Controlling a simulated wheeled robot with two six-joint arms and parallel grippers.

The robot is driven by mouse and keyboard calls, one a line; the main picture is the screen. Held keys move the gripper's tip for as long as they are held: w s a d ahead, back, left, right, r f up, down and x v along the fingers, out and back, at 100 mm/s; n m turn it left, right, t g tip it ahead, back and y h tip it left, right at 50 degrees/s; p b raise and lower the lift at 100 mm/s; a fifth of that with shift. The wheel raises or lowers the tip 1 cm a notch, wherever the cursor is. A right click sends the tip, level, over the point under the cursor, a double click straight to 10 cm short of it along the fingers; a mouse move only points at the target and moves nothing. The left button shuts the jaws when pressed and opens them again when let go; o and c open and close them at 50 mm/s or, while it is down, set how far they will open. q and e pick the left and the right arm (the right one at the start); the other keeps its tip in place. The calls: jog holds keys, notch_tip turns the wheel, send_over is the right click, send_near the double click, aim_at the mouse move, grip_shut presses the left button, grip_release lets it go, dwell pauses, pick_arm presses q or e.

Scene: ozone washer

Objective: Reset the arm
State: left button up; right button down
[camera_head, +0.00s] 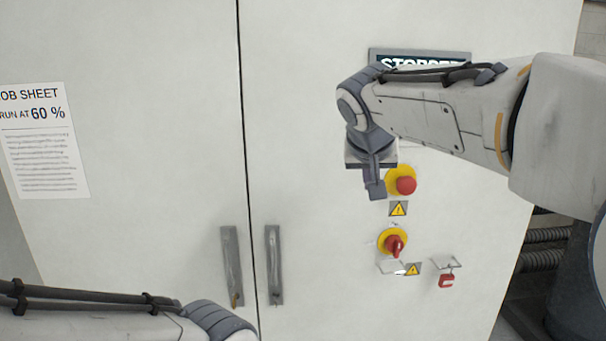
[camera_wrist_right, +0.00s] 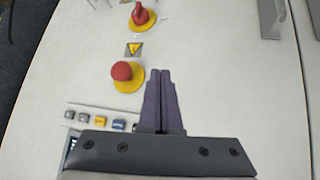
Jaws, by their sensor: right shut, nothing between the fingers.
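My right gripper (camera_head: 376,190) hangs in front of the white cabinet, just left of the red mushroom button (camera_head: 405,185) on its yellow base. It is shut and empty. In the right wrist view the fingers of the right gripper (camera_wrist_right: 160,75) are together, and the red button (camera_wrist_right: 122,71) is beside them to the left, apart from them. Whether the fingertips touch the panel cannot be told. My left arm (camera_head: 110,326) shows at the bottom left; its gripper is out of the picture.
The cabinet door (camera_head: 320,120) has two vertical handles (camera_head: 232,265) (camera_head: 274,265). A red rotary switch (camera_head: 394,245) and a red padlock (camera_head: 446,281) are below the button. A display (camera_head: 420,55), partly hidden by my arm, is above. Small push buttons (camera_wrist_right: 100,121) show in the wrist view. A job sheet (camera_head: 45,140) is at left.

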jog(key=s+a+f+n+g+y, duration=0.4)
jog(key=s+a+f, duration=0.5)
jog(key=s+f, duration=0.45)
jog(key=s+f+n+g, duration=0.2)
jog(key=s+f, duration=0.4)
jog(key=s, duration=0.3)
jog(key=s+a+f+n+g, duration=0.1)
jog(key=s+f+n, duration=0.3)
jog(key=s, duration=0.5)
notch_tip(320, 180, down, 2)
jog(key=shift+a+f+g, duration=0.25)
jog(key=shift+a+g, duration=0.05)
jog(key=shift+g, duration=0.3)
jog(key=shift+w, duration=0.1)
